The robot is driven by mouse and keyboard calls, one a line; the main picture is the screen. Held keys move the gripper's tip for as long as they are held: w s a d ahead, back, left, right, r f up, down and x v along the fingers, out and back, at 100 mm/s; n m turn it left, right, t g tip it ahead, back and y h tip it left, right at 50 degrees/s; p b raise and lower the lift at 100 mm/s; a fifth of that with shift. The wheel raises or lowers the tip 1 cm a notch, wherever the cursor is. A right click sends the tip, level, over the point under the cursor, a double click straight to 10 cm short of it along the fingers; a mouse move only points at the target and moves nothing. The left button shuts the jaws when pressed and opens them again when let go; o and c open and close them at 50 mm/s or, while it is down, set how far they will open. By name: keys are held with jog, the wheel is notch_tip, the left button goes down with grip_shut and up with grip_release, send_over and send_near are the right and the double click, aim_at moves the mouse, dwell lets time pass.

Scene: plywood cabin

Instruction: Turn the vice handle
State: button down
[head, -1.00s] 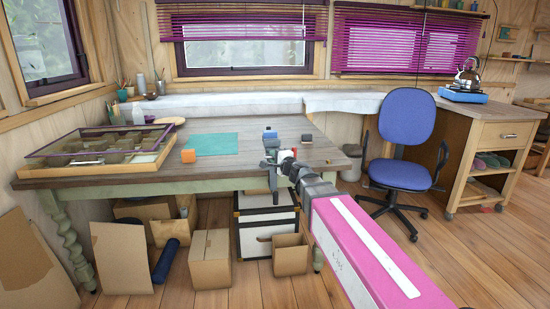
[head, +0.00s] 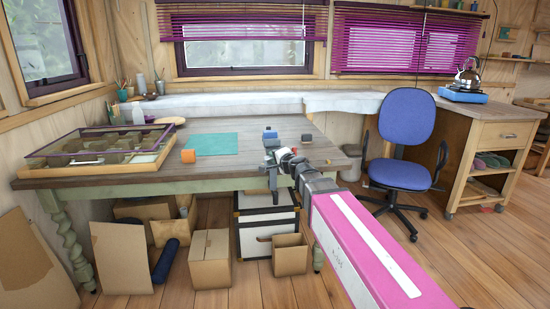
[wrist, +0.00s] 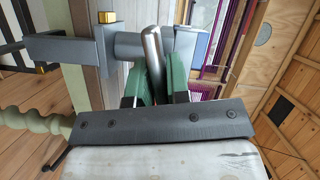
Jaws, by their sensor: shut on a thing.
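The vice (head: 270,142) is a small blue and grey clamp at the front edge of the workbench. It is partly hidden behind my gripper (head: 275,160) in the head view. In the wrist view, the vice body (wrist: 90,47) is grey, with a blue part to its right. The vice handle (wrist: 151,45) is a rounded silver bar, slightly tilted in that view. My gripper (wrist: 154,76) has green fingers on either side of the handle and is shut on it. The handle's lower end is hidden between the fingers.
Cardboard boxes (head: 210,262) and a black-edged white case (head: 266,222) stand below. A blue chair (head: 405,125) is to the right.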

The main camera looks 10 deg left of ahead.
jog(key=c, duration=1.2)
grip_release()
jog(key=shift+o, duration=0.2)
jog(key=shift+s, duration=0.1)
jog(key=v, duration=0.7)
jog(key=shift+s+d, duration=0.1)
jog(key=shift+s, duration=0.05)
